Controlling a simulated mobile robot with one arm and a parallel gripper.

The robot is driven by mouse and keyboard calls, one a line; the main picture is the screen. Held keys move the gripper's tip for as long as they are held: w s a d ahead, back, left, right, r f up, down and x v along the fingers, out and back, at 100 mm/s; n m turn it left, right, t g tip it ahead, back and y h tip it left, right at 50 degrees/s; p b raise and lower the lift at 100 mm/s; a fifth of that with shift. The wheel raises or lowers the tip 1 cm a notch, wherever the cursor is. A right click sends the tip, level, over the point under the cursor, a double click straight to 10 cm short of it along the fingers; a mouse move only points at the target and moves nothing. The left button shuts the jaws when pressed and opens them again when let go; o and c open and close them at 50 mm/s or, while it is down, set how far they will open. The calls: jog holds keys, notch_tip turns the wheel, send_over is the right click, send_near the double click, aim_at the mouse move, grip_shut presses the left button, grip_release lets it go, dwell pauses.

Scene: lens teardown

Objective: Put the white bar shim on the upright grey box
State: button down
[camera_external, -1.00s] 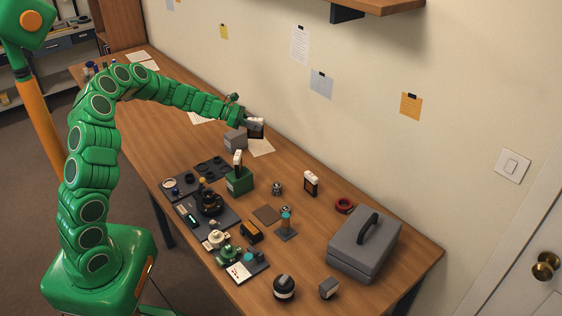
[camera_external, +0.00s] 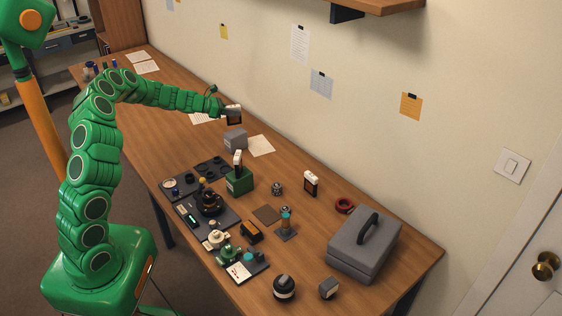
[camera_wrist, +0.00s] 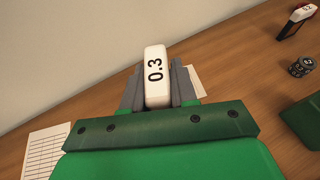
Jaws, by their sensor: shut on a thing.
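My gripper (camera_external: 226,113) is shut on the white bar shim (camera_external: 234,108) and holds it in the air. In the wrist view the shim (camera_wrist: 157,75) sits between the grey fingers, its white head marked 0.3 facing the camera. In the external view a dark part hangs below the white head. The upright grey box (camera_external: 236,141) stands on the table, below and slightly right of the held shim in the picture, apart from it. The wrist view does not show the box.
A similar white-topped piece (camera_external: 311,181) stands further right, and another (camera_external: 238,158) is in a green block (camera_external: 239,182). Trays with small parts lie in front. A large grey case (camera_external: 364,245) stands at right. Paper sheets (camera_external: 261,145) lie near the wall.

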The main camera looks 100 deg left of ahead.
aim_at(232, 118)
jog(key=shift+f, duration=1.9)
jog(key=shift+f, duration=0.15)
jog(key=c, duration=0.9)
grip_release()
jog(key=shift+r, duration=0.2)
jog(key=shift+s+d+r, duration=0.1)
jog(key=shift+s+d, duration=0.05)
jog(key=shift+s, duration=0.2)
jog(key=shift+v, duration=1.2)
jog(key=shift+w+r, duration=0.15)
jog(key=shift+r, duration=3.3)
